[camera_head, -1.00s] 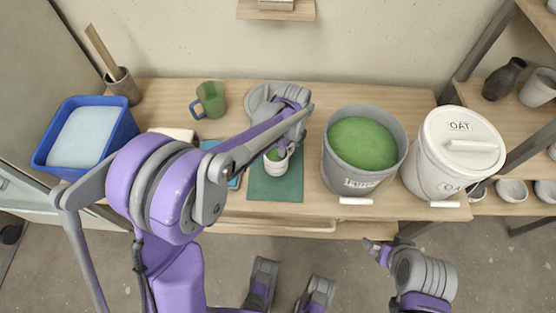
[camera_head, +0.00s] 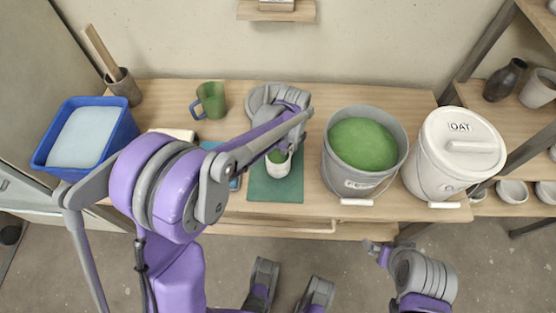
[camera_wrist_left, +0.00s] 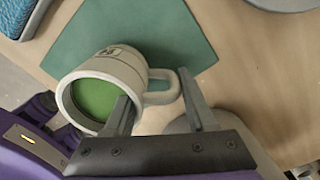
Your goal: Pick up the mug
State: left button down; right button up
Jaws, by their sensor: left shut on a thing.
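The white mug (camera_head: 279,168) with green glaze inside is over the dark green mat (camera_head: 262,191) on the table, partly hidden by my left arm. In the left wrist view the mug (camera_wrist_left: 121,67) shows its rim, a small dark label and its handle. My left gripper (camera_wrist_left: 158,106) is shut on the mug, with its fingers around the handle side; one finger overlaps the mug's mouth. I cannot tell whether the mug's base touches the mat. My right gripper (camera_head: 374,248) is low in front of the table, away from the mug, too small to read.
A grey bucket of green glaze (camera_head: 338,172) and a lidded white OAT bucket (camera_head: 428,165) stand right of the mat. A green mug with a blue handle (camera_head: 211,98), a blue tub (camera_head: 120,137) and a tool cup (camera_head: 124,88) stand left. Shelves with pottery are at right.

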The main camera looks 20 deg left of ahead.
pick_arm(q)
jog(key=shift+r, duration=0.2)
dwell(0.3)
jog(key=shift+r+p, duration=0.85)
jog(key=shift+r, duration=3.85)
jog(key=shift+r, duration=0.1)
